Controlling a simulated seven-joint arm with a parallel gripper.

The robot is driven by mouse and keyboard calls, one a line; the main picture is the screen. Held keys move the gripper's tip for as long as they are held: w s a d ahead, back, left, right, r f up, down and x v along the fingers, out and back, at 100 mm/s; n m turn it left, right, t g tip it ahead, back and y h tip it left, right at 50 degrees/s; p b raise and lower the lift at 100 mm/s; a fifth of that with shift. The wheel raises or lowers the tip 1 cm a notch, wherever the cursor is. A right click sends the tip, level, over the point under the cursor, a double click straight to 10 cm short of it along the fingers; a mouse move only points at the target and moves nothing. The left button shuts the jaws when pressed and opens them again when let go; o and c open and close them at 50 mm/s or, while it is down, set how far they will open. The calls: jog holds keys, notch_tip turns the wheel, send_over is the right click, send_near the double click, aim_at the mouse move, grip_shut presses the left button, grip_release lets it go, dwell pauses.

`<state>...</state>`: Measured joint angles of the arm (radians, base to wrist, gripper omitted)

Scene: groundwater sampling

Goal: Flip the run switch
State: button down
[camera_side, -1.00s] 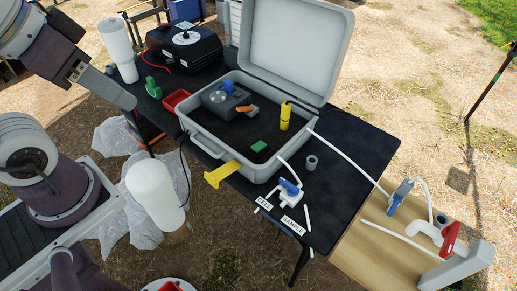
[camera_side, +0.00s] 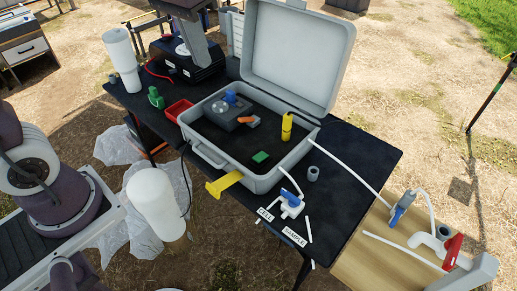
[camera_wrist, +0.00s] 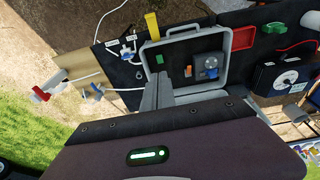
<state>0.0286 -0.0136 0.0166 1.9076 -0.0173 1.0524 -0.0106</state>
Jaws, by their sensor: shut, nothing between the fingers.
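The open grey case (camera_side: 205,152) stands on the black table, its lid raised at the back. Inside, a dark unit (camera_side: 222,115) carries a grey dial and a blue knob (camera_side: 231,98). An orange lever-like part (camera_side: 249,122) sits at its right edge, and a green block (camera_side: 260,157) lies near the front; I cannot tell which is the run switch. The orange part (camera_wrist: 188,71) and green block (camera_wrist: 160,59) also show in the wrist view. My gripper (camera_side: 203,62) is shut and empty, high at the back left of the case, with its fingers (camera_wrist: 155,78) apart from these parts.
A yellow cylinder (camera_side: 287,125) stands in the case. A red tray (camera_side: 178,112) and a black box with a dial (camera_side: 186,62) are to the left. Blue valves (camera_side: 291,198) and white tubes lie right. The raised lid (camera_side: 297,55) is an obstacle.

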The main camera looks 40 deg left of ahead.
jog(key=w+f+g, duration=0.3)
jog(key=w+f, duration=0.7)
jog(key=w, duration=0.2)
jog(key=g, duration=0.1)
send_over(257, 157)
jog(key=w, duration=0.3)
notch_tip(257, 157, down, 11)
jog(key=shift+w+r, duration=0.1)
jog(key=shift+w, duration=0.05)
jog(key=s+f, duration=0.1)
jog(key=f, duration=0.3)
jog(key=s+f, duration=0.1)
jog(key=f, duration=0.8)
jog(key=shift+s+f, duration=0.35)
jog(key=shift+s, duration=0.05)
